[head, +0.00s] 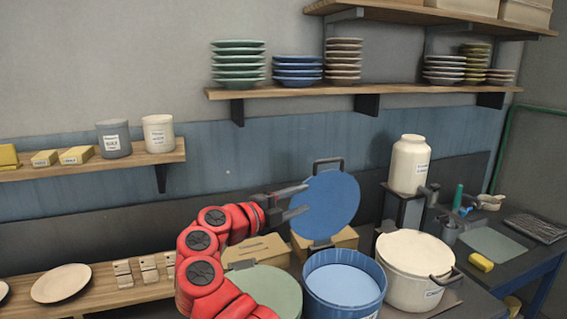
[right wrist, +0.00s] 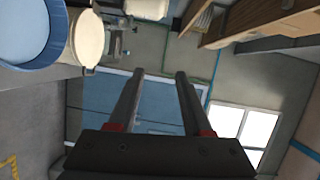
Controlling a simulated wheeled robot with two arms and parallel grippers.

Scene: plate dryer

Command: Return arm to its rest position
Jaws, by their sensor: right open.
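My right arm (head: 205,245) is red and reaches up from the bottom of the head view. Its gripper (head: 300,201) points to the right in front of a round blue lid with a handle (head: 333,205). The gripper is open, and in the right wrist view its two dark fingers (right wrist: 160,75) stand apart with nothing between them. I cannot tell from the head view how far the fingers are from the blue lid. My left gripper is not in view.
A blue pot (head: 345,285) and a cream pot (head: 412,270) stand on the counter, right of a green lid (head: 268,290). A plate (head: 67,283) lies at left. Stacked plates fill the wall shelf (head: 380,89). A white jar (head: 410,165) stands on a dark stand.

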